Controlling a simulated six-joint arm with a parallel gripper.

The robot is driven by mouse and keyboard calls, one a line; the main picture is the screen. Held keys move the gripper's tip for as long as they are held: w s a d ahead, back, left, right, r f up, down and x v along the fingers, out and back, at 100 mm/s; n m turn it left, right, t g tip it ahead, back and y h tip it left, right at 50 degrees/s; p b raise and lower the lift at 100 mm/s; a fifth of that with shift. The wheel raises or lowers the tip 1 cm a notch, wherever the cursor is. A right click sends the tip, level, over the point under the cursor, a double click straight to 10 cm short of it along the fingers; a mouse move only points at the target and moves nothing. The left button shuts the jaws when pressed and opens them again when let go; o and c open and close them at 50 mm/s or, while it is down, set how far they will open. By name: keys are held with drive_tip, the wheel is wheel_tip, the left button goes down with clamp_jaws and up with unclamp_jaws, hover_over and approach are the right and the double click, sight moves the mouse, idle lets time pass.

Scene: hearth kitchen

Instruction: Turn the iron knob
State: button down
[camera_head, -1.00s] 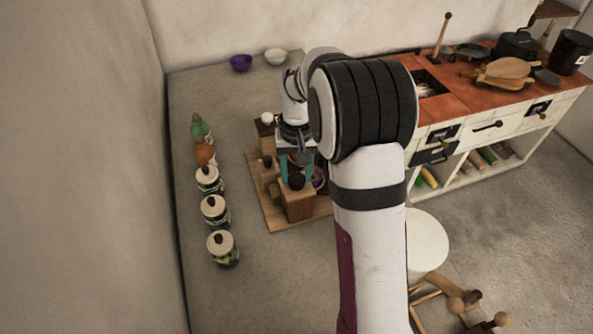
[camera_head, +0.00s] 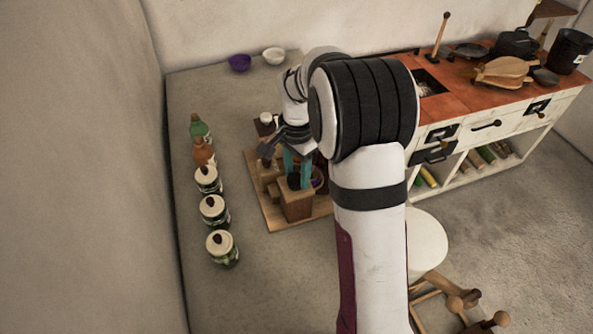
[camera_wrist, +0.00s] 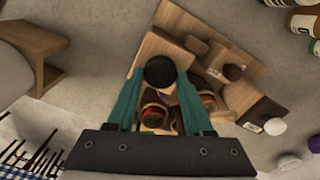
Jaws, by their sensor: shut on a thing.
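The iron knob (camera_wrist: 160,72) is a round black knob on a wooden block (camera_head: 297,207) of the wooden board (camera_head: 258,190). My gripper (camera_wrist: 159,86) is shut on the knob, one teal finger on each side of it in the wrist view. In the head view my gripper (camera_head: 297,179) comes down from above onto the same block, and its fingers partly cover the knob. The finger contact itself is hard to make out there.
Other wooden blocks (camera_head: 269,172) and small pots (camera_wrist: 154,115) stand close by on the board. Several lidded jars (camera_head: 214,211) and two bottles (camera_head: 201,128) line the left. Purple (camera_head: 239,63) and white (camera_head: 273,56) bowls stand behind. A stove counter (camera_head: 455,100) is at right.

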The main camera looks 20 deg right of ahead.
sight(297, 177)
drive_tip(key=m, duration=0.5)
drive_tip(key=shift+s+m, duration=0.1)
drive_tip(key=shift+m, duration=0.6)
drive_tip(key=shift+c, duration=1.4)
unclamp_jaws()
wheel_tip(297, 177, up, 16)
drive_tip(key=shift+f, duration=0.1)
